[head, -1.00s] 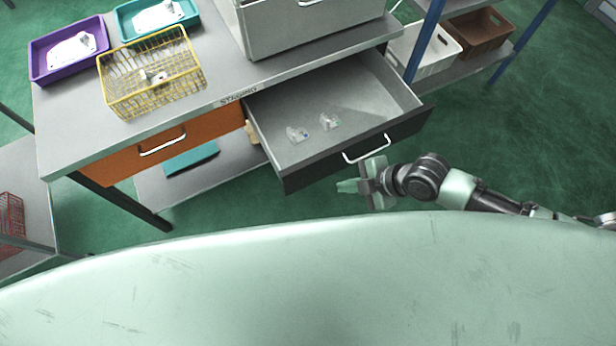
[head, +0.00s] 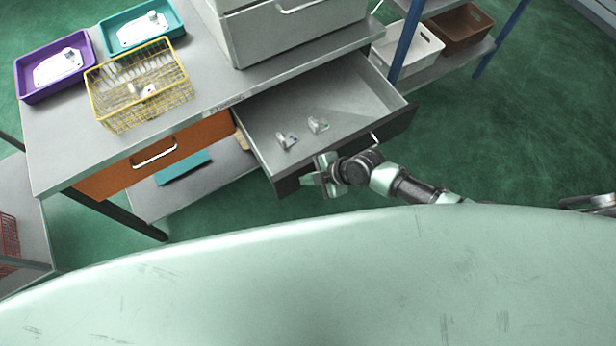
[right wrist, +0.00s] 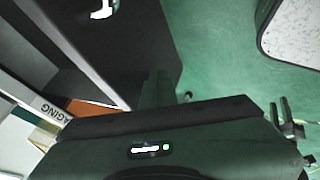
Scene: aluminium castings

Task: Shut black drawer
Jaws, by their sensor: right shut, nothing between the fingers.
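The black drawer (head: 398,124) stands pulled out of the bench, its grey inside showing and two small clear parts (head: 287,139) lying in it. Its white handle is mostly hidden behind my right arm in the head view. My right gripper (head: 312,178) is shut and empty, in front of the drawer's front panel towards its left end; I cannot tell whether it touches. In the right wrist view the dark drawer front (right wrist: 95,45) fills the upper left, with a piece of the white handle (right wrist: 103,9). My left gripper is not in view.
An orange drawer (head: 155,155) beside it is shut. On the bench top (head: 205,80) stand a yellow wire basket (head: 140,85), a purple tray (head: 25,90), a teal tray (head: 118,48) and a grey drawer cabinet (head: 290,40). Shelves with bins (head: 420,50) stand at the right.

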